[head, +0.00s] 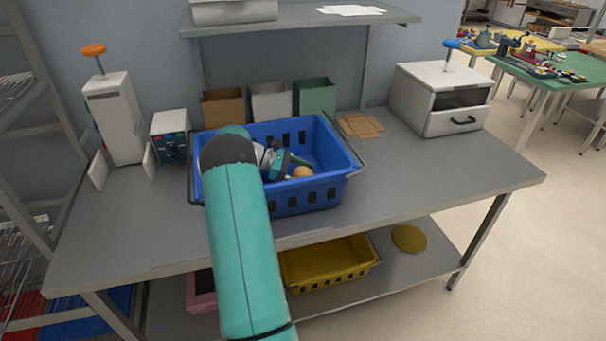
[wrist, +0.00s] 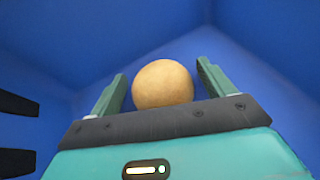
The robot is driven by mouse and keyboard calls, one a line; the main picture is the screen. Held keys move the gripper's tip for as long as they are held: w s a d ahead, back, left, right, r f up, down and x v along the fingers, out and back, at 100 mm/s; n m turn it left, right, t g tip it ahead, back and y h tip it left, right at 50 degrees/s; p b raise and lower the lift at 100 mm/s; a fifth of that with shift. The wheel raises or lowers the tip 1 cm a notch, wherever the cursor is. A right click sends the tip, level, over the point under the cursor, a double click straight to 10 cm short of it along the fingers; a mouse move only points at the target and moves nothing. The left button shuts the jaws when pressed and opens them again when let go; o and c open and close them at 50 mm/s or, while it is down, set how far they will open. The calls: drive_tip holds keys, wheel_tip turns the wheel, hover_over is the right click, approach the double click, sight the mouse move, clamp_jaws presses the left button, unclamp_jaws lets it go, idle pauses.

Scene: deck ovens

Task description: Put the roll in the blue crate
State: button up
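The roll (head: 302,172) is a small round tan ball inside the blue crate (head: 305,199), toward its right side. My gripper (head: 285,163) reaches down into the crate, just left of the roll. In the wrist view the roll (wrist: 163,84) sits between my two spread fingers, and the gripper (wrist: 161,80) is open. A narrow gap shows on the left of the roll and a thinner one on the right. Blue crate walls (wrist: 70,40) fill the background there. Whether the roll touches the crate floor is unclear.
The crate stands on a grey table (head: 420,180). A white oven-like box (head: 440,98) is at right, with a white machine (head: 115,115) and control box (head: 170,135) at left. Bins (head: 270,101) stand behind. A yellow crate (head: 330,265) is on the lower shelf.

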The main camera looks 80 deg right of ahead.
sight(296, 171)
drive_tip(key=shift+v, duration=3.8)
